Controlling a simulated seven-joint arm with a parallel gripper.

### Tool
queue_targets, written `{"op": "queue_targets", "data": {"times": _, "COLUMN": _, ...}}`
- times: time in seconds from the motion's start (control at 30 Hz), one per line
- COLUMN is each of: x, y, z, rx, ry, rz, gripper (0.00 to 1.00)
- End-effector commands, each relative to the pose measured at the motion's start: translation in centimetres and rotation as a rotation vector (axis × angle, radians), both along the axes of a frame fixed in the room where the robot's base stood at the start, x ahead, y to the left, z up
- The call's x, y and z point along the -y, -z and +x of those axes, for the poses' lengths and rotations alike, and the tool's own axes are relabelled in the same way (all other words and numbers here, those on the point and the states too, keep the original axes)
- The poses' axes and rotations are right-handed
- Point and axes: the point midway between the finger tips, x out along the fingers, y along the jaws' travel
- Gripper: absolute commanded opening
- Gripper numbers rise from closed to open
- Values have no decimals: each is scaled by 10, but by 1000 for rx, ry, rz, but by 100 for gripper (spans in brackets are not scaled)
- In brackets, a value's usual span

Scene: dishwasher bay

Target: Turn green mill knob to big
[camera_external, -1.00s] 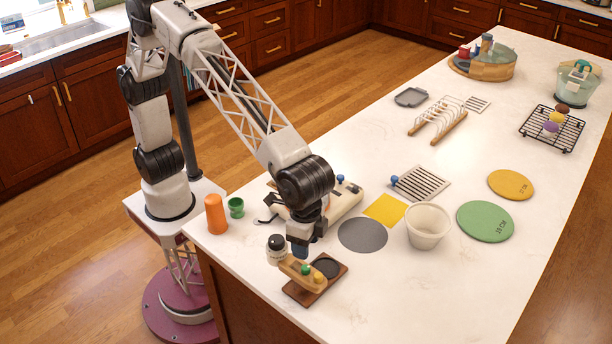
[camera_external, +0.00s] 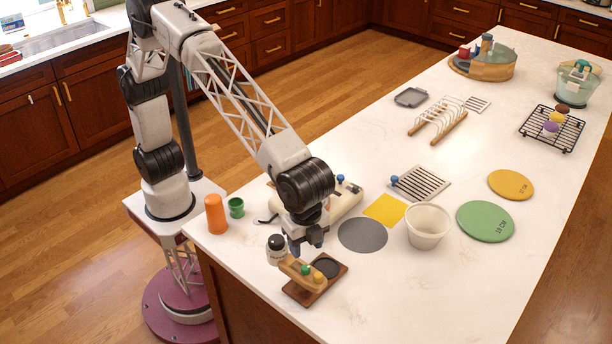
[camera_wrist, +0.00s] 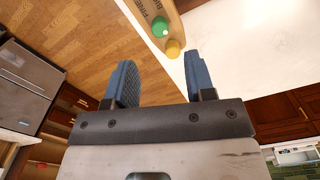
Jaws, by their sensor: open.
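The green knob (camera_external: 305,270) sits on a tan wooden block (camera_external: 290,266) beside a yellow knob (camera_external: 318,277), over a dark wooden stand near the counter's front corner. In the wrist view the green knob (camera_wrist: 160,27) and yellow knob (camera_wrist: 173,48) show at the top, on the block (camera_wrist: 155,8) with partly cut-off lettering. My gripper (camera_external: 308,246) is just behind and above the block, apart from the knobs. In the wrist view its two blue fingers (camera_wrist: 160,80) are spread wide with nothing between them. I cannot read which setting the green knob points to.
A dark-topped jar (camera_external: 276,249) stands at the left end of the block. A grey disc (camera_external: 362,235), a yellow square (camera_external: 385,209) and a white cup (camera_external: 427,226) lie to the right. An orange cylinder (camera_external: 216,214) and green cup (camera_external: 236,207) stand at left.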

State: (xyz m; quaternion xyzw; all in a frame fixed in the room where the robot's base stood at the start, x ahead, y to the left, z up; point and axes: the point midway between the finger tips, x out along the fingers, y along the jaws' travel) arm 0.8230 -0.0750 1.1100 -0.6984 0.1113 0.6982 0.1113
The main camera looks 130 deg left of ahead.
Motion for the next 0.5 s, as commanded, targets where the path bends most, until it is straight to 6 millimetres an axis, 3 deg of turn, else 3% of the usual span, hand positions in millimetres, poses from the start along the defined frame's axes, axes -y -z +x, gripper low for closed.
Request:
{"op": "queue_targets", "data": {"times": 0.27, "x": 0, "y": 14, "z": 0, "rx": -2, "ry": -1, "rz": 1, "gripper": 50}}
{"op": "queue_targets", "data": {"times": 0.5, "x": 0, "y": 42, "z": 0, "rx": -2, "ry": -1, "rz": 1, "gripper": 50}}
